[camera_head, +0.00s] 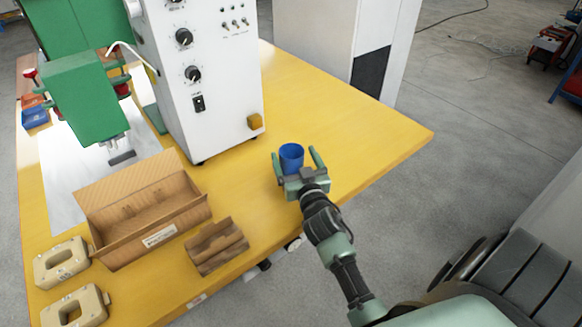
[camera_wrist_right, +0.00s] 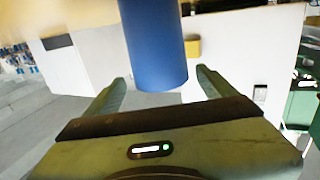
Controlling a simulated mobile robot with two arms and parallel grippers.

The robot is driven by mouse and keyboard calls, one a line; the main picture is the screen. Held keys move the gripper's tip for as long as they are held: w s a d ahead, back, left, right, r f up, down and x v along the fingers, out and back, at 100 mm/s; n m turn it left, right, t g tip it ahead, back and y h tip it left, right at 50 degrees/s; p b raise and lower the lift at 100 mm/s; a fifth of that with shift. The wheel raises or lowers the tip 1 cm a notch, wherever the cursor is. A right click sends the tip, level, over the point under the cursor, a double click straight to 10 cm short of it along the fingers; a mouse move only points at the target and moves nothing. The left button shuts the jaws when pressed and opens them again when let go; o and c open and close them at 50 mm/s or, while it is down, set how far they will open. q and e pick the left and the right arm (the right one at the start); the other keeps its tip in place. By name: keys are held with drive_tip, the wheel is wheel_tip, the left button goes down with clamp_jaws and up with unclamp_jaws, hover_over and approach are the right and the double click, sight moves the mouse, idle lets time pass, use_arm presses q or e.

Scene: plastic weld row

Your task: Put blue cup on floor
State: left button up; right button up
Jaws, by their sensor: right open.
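The blue cup (camera_head: 291,157) stands on the yellow table (camera_head: 385,135), near its right part. My right gripper (camera_head: 296,160) is open, with one finger on each side of the cup. In the right wrist view the cup (camera_wrist_right: 155,45) is large between and beyond the open fingers of the right gripper (camera_wrist_right: 160,85); clear gaps show beside it. The grey floor (camera_head: 480,110) lies beyond the table's right edge. My left gripper is not in view.
A white machine (camera_head: 215,110) with knobs stands behind the cup. An open cardboard box (camera_head: 150,235), a smaller brown cardboard piece (camera_head: 216,246) and two beige frames (camera_head: 62,262) lie to the left. The floor right of the table is clear nearby.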

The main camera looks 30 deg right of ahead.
sight(289, 145)
drive_tip(key=x, duration=0.5)
drive_tip(key=shift+w, duration=0.3)
drive_tip(key=shift+c, duration=0.4)
clamp_jaws()
